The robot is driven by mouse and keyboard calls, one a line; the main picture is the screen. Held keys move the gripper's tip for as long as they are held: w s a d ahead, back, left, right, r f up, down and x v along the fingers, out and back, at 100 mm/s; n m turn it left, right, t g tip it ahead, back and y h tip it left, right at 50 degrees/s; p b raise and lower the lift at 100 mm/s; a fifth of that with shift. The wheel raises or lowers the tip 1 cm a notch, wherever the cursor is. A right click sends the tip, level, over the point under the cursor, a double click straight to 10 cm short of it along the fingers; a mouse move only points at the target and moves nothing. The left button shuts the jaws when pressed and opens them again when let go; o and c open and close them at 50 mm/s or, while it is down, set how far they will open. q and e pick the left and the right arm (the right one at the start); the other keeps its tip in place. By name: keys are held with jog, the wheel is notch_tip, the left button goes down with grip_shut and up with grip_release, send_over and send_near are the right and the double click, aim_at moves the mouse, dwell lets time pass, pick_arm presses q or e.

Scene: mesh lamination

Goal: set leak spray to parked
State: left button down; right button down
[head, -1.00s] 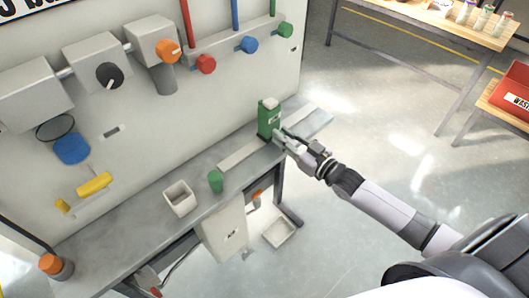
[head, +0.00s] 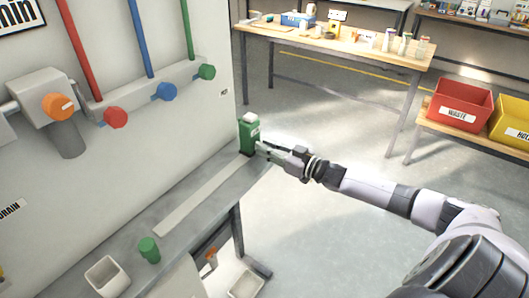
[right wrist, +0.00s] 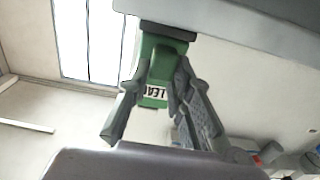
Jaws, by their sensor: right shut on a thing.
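The leak spray is a green bottle (head: 249,134) with a pale top, upright at the far end of the grey bench (head: 205,215). In the right wrist view the green bottle (right wrist: 155,68) shows part of a white label reading "LEA". My right gripper (head: 261,149) is shut on its lower part from the right; its fingers (right wrist: 150,95) lie on both sides of it. I cannot tell whether the bottle's base rests on the bench or hangs just above it. My left gripper is not in view.
A green cap-like cylinder (head: 149,250) and a white square cup (head: 107,276) stand on the near bench. Red (head: 116,117), blue (head: 165,91) and green (head: 207,72) knobs stick out of the wall panel. A red WASTE bin (head: 461,104) stands on a table at right.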

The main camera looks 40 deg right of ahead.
jog(key=c, duration=1.4)
grip_release()
jog(key=shift+w+d, duration=0.1)
jog(key=shift+d, duration=0.25)
jog(key=shift+c, duration=0.2)
jog(key=shift+a, duration=0.1)
jog(key=shift+s+f, duration=0.1)
jog(key=shift+s, duration=0.4)
jog(key=v, duration=1.1)
jog(key=shift+d, duration=0.2)
